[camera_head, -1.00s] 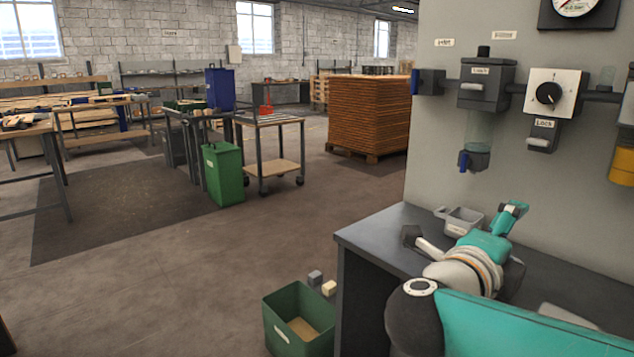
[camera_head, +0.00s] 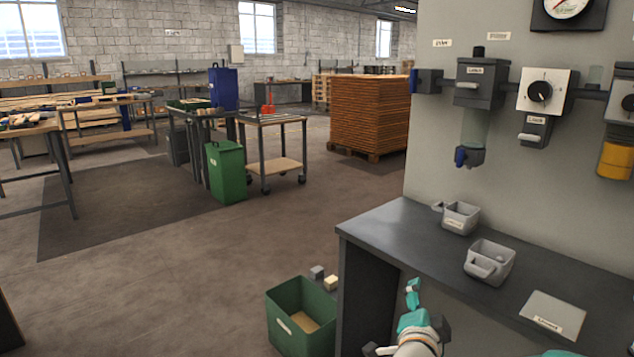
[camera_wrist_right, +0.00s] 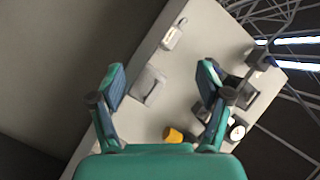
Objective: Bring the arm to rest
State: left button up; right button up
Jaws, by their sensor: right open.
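My right gripper (camera_head: 412,298) is low in the head view, in front of the dark bench (camera_head: 400,228) and right of the green bin. It holds nothing. In the right wrist view its two teal fingers (camera_wrist_right: 160,82) stand wide apart with nothing between the pads. Behind them is the grey panel with its fittings, at a distance. My left gripper does not show in either view.
Two grey cups (camera_head: 460,218) and (camera_head: 489,262) and a labelled plate (camera_head: 553,316) are on the bench. Lock fittings, a dial (camera_head: 541,91) and a yellow container (camera_head: 615,160) are on the wall panel. A green bin (camera_head: 285,321) stands on the floor.

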jog(key=s+a+f+n+g+y, duration=0.2)
jog(key=s+f+n+g+y, duration=0.15)
jog(key=f, duration=0.95)
jog(key=s+a+f+n+g+y, duration=0.2)
jog(key=s+f+n+y, duration=0.15)
jog(key=f, duration=0.95)
jog(key=s+a+f+n+g+y, duration=0.25)
jog(key=s+f+g, duration=0.35)
jog(key=s, duration=0.6)
jog(key=s+a+f+n+g+y, duration=0.1)
jog(key=s+a+f+n+g, duration=0.2)
jog(key=s+f, duration=0.7)
notch_tip(320, 180, up, 24)
jog(key=s+d+p, duration=0.1)
jog(key=p, duration=2.1)
jog(key=shift+s+f, duration=0.25)
jog(key=shift+s, duration=0.1)
